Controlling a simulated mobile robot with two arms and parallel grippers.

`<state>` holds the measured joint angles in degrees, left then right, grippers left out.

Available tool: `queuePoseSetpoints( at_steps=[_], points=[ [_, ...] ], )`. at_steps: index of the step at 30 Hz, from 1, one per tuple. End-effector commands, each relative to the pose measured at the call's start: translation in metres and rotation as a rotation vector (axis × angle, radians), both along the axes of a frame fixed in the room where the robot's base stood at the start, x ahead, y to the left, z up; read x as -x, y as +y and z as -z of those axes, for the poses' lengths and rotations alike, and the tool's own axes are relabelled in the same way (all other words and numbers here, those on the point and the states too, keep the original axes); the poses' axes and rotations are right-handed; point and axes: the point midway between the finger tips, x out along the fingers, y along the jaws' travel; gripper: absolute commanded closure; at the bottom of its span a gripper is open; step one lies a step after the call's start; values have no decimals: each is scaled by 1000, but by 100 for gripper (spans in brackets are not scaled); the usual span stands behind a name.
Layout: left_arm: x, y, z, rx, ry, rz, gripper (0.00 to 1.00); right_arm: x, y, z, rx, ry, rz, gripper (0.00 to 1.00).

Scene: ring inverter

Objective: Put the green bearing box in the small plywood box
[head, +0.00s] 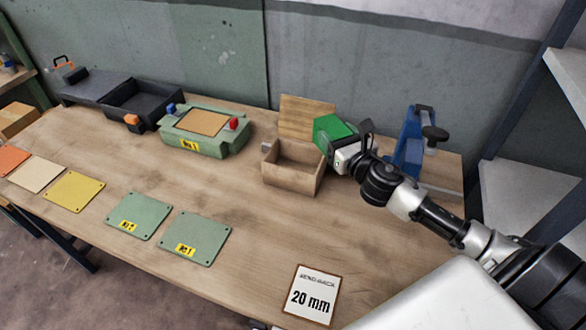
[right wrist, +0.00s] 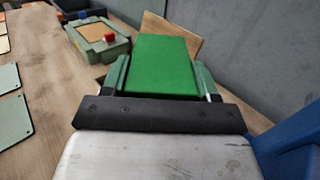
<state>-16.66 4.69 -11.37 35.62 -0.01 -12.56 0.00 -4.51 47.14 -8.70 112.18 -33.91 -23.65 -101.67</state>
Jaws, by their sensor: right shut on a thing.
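The green bearing box (head: 333,130) is held in my right gripper (head: 345,140), up at the right side of the small plywood box (head: 291,182). In the right wrist view the green box (right wrist: 160,65) sits between the two fingers of the right gripper (right wrist: 160,78). The plywood box stands open on the table, its lid (head: 308,117) raised at the back, and its visible inside looks empty. The lid also shows behind the green box in the right wrist view (right wrist: 183,38). My left gripper is in neither view.
A green fixture (head: 205,133) with red and blue knobs and a black tray (head: 140,103) stand to the left. A blue clamp-like tool (head: 412,150) stands close on the right. Flat plates (head: 196,237) and a "20 mm" card (head: 311,296) lie in front. The table between is bare.

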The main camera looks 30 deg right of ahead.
Motion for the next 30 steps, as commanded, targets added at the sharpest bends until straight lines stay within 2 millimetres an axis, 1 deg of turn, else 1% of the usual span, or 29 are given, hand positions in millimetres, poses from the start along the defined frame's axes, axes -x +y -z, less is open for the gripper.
queuePoseSetpoints(
  at_steps=[1, 3, 6, 8, 11, 18, 21, 25, 29, 30],
  points=[
    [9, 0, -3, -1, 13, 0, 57, -8, -13, -15, 7, -5, 11, 78],
    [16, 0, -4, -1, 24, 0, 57, -14, -26, -25, 4, -3, 22, 78],
    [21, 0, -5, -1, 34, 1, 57, -19, -34, -32, -1, -1, 32, 78],
    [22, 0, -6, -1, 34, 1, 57, -24, -33, -32, -5, -2, 36, 78],
    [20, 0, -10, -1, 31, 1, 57, -35, -21, -23, -10, -2, 36, 78],
    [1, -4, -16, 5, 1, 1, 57, -72, 19, 9, -12, -1, 34, 78],
    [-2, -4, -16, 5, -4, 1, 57, -85, 32, 21, -9, -1, 35, 78],
    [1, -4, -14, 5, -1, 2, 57, -96, 43, 32, -5, -2, 35, 78],
    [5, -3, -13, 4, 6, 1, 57, -100, 48, 38, -3, 0, 34, 78],
    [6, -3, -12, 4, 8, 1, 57, -100, 48, 42, -3, 1, 35, 78]
  ],
)
